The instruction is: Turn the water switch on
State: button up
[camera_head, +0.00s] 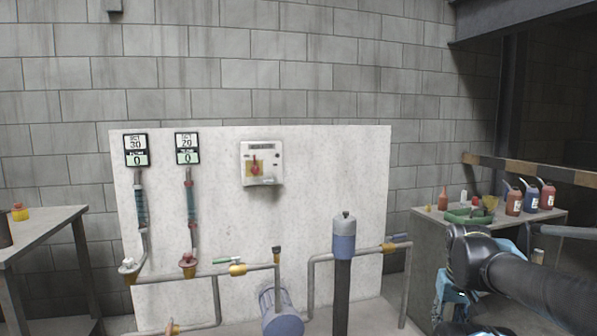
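A white control box (262,163) is mounted on the upper middle of the pale panel. It has a red switch knob (255,166) on a yellow plate; the knob appears roughly upright. This is the only wall switch I see, but no label naming it as the water switch is readable. My arm (515,283) reaches in from the right edge and bends at a dark joint in front of the right-hand bench, well right of and below the box. I cannot make out gripper fingers, and nothing of mine touches the box.
The pale panel (330,200) carries two gauges (136,150) (187,148) with tubes below. Pipes, a blue pump (281,312) and a blue-topped cylinder (344,237) stand before it. A table (40,230) is at left; a bench (425,222) with bottles and jugs is at right.

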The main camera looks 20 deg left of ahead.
aim_at(255, 169)
jog(key=z, duration=1.1)
jog(key=i, duration=0.8)
jog(key=u, duration=2.15)
